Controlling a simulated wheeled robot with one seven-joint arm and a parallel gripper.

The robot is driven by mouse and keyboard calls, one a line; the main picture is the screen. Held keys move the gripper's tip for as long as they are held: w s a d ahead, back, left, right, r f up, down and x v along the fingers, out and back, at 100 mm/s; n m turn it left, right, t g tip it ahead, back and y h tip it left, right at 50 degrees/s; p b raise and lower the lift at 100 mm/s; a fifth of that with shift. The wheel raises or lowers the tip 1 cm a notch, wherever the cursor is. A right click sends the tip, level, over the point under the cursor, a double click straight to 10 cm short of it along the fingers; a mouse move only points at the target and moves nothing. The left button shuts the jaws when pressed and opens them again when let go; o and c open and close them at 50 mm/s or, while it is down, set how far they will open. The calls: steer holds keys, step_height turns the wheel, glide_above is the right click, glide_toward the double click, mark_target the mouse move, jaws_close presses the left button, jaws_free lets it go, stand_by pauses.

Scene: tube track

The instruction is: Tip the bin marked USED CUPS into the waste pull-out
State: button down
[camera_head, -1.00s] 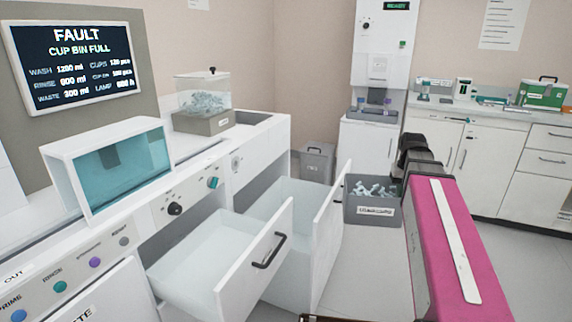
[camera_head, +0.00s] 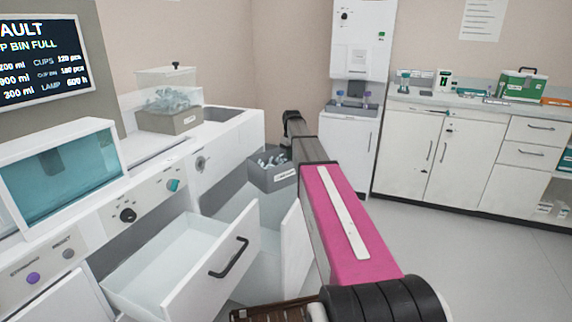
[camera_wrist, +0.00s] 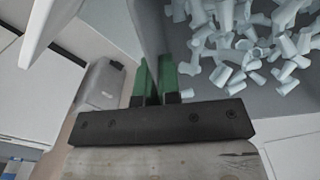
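The grey bin (camera_head: 263,179) with a white label, too small to read now, is full of small pale cups. It hangs in the air beyond the open units, roughly upright, partly behind my arm. In the wrist view the bin (camera_wrist: 210,90) fills the upper right, cups inside. My gripper (camera_wrist: 155,75) has green fingers closed on the bin's wall at its rim. In the head view my arm hides the gripper. A deep white pull-out (camera_head: 292,240) stands open below and nearer than the bin; its inside is mostly hidden.
A shallow white drawer (camera_head: 165,265) with a black handle is open in front of the pull-out. The machine counter (camera_head: 235,122), carrying a clear cup hopper (camera_head: 168,105), runs left of the bin. A white dispenser (camera_head: 358,75) stands behind. Floor at right is clear.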

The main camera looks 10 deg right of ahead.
step_height(320, 180, down, 4)
steer(key=shift+s+f, duration=0.2)
steer(key=shift+f, duration=0.1)
steer(key=h, duration=0.1)
steer(key=t+h, duration=0.1)
steer(key=shift+s+a+r+h, duration=0.1)
steer(key=shift+a+r+h, duration=0.1)
steer(key=shift+h, duration=0.1)
steer(key=shift+r+t+h, duration=0.2)
steer(key=shift+t+h, duration=0.5)
steer(key=shift+h, duration=0.4)
steer(key=shift+s+a+r+t+h, duration=0.1)
steer(key=shift+a+r+t+h, duration=0.1)
steer(key=shift+r+t+h, duration=0.6)
steer(key=shift+f+g, duration=0.15)
steer(key=shift+g, duration=0.15)
